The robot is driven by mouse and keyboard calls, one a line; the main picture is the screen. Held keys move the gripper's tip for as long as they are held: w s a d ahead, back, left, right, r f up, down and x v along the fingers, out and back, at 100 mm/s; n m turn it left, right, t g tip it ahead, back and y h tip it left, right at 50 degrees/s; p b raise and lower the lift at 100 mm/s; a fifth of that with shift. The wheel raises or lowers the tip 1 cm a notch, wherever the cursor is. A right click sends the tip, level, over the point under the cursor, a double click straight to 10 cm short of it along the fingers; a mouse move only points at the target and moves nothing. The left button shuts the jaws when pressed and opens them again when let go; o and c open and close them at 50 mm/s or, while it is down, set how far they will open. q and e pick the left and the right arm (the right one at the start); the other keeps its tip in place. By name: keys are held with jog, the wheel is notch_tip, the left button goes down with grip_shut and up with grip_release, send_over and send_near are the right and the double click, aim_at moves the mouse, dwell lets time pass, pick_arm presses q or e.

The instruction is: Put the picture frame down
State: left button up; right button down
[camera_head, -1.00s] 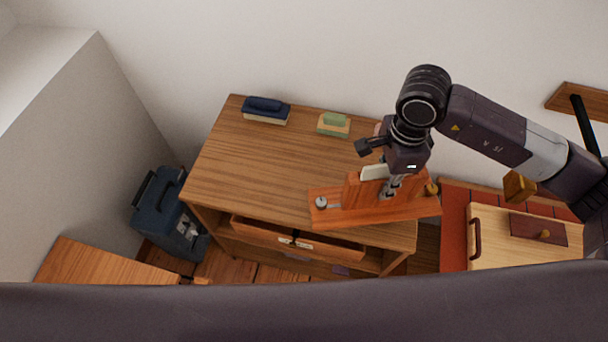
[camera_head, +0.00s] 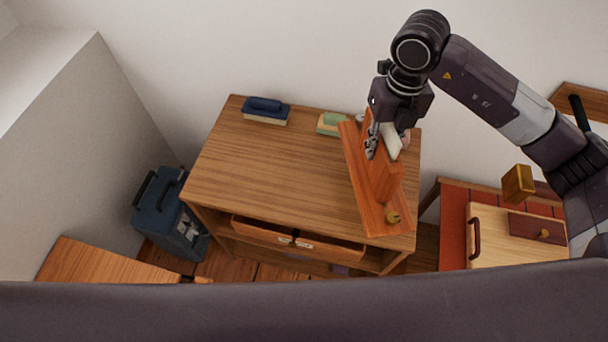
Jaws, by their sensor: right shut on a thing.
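The picture frame (camera_head: 384,180) appears as an orange wooden piece: a long flat board with an upright block and a small brass-coloured knob near its front end. My right gripper (camera_head: 380,146) points down and is shut on its upright part, near the far end. The piece is over the right side of the wooden dresser top (camera_head: 270,160), its length running from back to front. I cannot tell whether its underside touches the top. The gripper and upright hide part of it. My left gripper is not in view.
The left and middle top is clear. A drawer (camera_head: 297,240) is slightly open. A light wooden box (camera_head: 490,232) stands right.

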aim_at(361, 153)
jog(key=w+r+m, duration=0.1)
jog(key=m, duration=0.2)
jog(key=w+r+m, duration=0.1)
jog(key=r+m, duration=0.1)
jog(key=m, duration=0.2)
jog(key=w+a+r+m, duration=0.1)
jog(key=m, duration=0.3)
jog(key=shift+w+r, duration=0.1)
jog(key=shift+r, duration=0.1)
jog(key=m, duration=0.2)
jog(key=r+m, duration=0.1)
jog(key=m, duration=0.1)
jog(key=w+r+m, duration=0.1)
jog(key=m, duration=0.1)
jog(key=shift+a, duration=0.25)
jog(key=m, duration=0.1)
jog(key=r+m, duration=0.1)
jog(key=m, duration=0.1)
jog(key=w+m, duration=0.1)
jog(key=m, duration=0.1)
jog(key=shift+a+r+p, duration=0.2)
jog(key=shift+r+p, duration=0.1)
jog(key=shift+r, duration=0.05)
notch_tip(361, 153, down, 20)
jog(key=p, duration=0.3)
jog(key=c, duration=2.1)
grip_release()
jog(key=shift+s+f, duration=0.1)
jog(key=shift+f, duration=0.05)
jog(key=o, duration=0.4)
